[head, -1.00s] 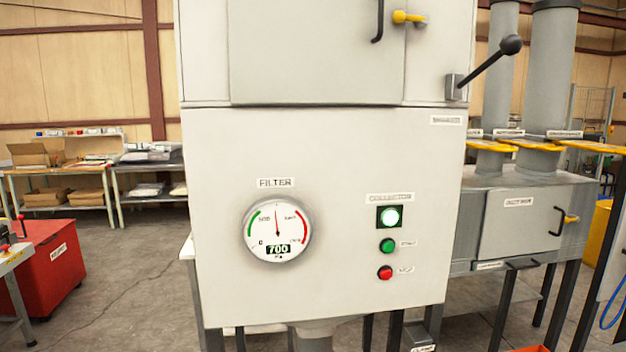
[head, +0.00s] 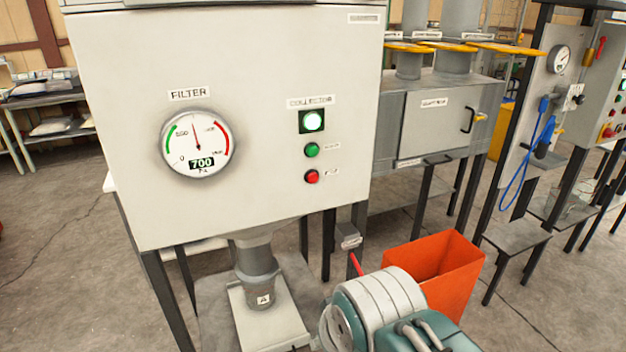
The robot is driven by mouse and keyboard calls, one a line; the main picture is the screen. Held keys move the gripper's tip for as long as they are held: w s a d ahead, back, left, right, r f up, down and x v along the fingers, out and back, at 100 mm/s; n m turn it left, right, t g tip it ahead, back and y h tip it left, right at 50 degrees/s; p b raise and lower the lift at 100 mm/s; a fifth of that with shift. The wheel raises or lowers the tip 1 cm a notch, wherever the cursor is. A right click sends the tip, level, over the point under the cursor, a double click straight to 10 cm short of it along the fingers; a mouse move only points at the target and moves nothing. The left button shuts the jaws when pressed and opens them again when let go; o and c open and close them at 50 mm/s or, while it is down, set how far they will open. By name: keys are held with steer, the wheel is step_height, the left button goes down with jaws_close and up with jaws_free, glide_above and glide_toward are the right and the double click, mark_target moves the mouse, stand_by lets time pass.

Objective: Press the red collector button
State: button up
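The red collector button (head: 312,177) is on the front of a white cabinet (head: 270,215), in the head view. It is the lowest item under the COLLECTOR label (head: 309,102). Part of my arm shows at the bottom of the view, below and to the right of the buttons and apart from the cabinet front. My gripper's fingers are not visible.
A FILTER gauge (head: 198,144) reading 700 is left of the buttons. An orange bin (head: 452,285) stands on the floor at right. A pipe (head: 258,268) runs down below the cabinet. Grey ducting equipment (head: 425,130) stands to the right, and a blue hose (head: 520,170) hangs further right.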

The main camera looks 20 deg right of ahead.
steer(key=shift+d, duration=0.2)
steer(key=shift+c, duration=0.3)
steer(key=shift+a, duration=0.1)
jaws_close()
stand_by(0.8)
